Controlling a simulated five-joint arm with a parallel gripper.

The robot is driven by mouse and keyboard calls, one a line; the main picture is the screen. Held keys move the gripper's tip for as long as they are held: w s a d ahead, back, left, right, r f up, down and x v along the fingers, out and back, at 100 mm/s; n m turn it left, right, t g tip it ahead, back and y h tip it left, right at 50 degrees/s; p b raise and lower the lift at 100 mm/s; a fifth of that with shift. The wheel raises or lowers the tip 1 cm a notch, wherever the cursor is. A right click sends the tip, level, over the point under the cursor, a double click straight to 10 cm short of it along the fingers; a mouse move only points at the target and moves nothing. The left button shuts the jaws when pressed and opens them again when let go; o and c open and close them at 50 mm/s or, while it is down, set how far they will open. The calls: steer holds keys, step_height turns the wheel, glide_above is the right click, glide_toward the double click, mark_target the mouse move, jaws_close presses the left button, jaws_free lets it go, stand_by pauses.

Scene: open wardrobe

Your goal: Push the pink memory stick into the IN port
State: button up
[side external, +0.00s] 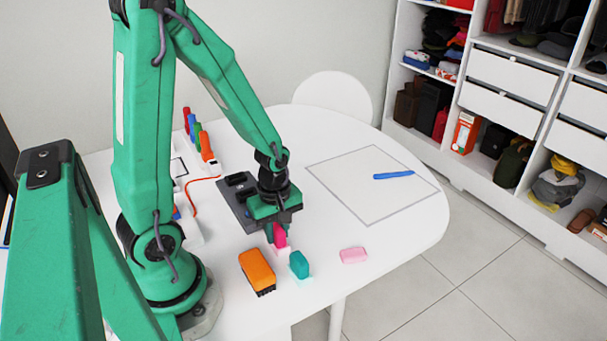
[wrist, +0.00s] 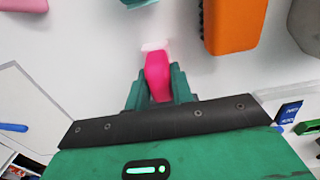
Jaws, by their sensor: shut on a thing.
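The pink memory stick (side external: 280,236) is held point-down between the fingers of my gripper (side external: 277,241), near the table's front edge. In the wrist view the pink stick (wrist: 157,72) sits between the two green fingers of my gripper (wrist: 158,88), with a pale patch at its far end. I cannot tell whether it touches the table. A dark grey device (side external: 228,189) lies behind my gripper, partly hidden by it. No IN port or its label can be read in either view.
An orange block (side external: 257,270), a teal piece (side external: 299,264) and a pink eraser-like block (side external: 353,255) lie near the front edge. A blue strip (side external: 393,176) lies on an outlined square at right. The square is mostly clear.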

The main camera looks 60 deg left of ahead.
mark_target(277, 227)
jaws_close()
steer(key=shift+r, duration=1.4)
stand_by(1.6)
steer(key=shift+r, duration=1.8)
steer(key=w+d+r+m, duration=0.2)
steer(key=w+r+m, duration=0.3)
steer(key=w+m, duration=0.2)
steer(key=w+d+r+m, duration=0.3)
steer(key=w+r+m, duration=0.2)
steer(key=w+m, duration=0.3)
steer(key=shift+w+r+m, duration=0.15)
steer(key=shift+w+m, duration=0.05)
steer(key=shift+m, duration=1.3)
